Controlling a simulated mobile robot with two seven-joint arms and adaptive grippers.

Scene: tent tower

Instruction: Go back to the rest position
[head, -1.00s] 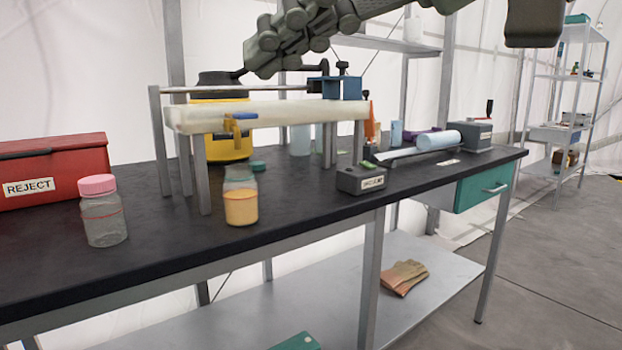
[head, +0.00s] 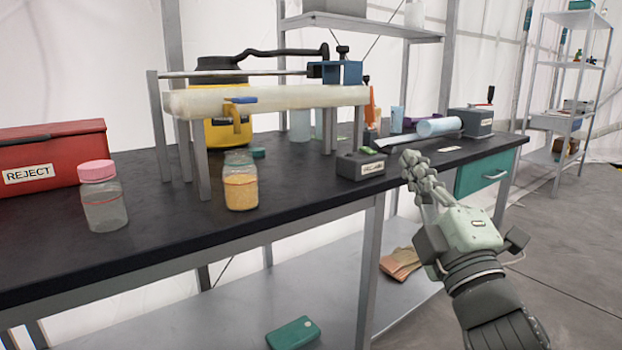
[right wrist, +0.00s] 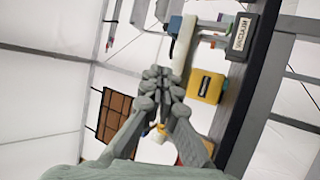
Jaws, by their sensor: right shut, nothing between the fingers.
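My right gripper (head: 412,165) is shut and empty. In the head view it is in front of the workbench (head: 290,222), near its right part, with its fingers pointing up and left. In the right wrist view my right gripper (right wrist: 163,72) is also shut, its fingertips together with nothing between them. My left gripper is not in view.
On the bench are a red REJECT box (head: 50,150), a pink-lidded jar (head: 104,205), a jar of yellow contents (head: 240,190), a white tube on a stand (head: 290,100) and a dark labelled block (head: 360,165). A shelving unit (head: 540,120) stands right. Grey floor (head: 570,255) is clear.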

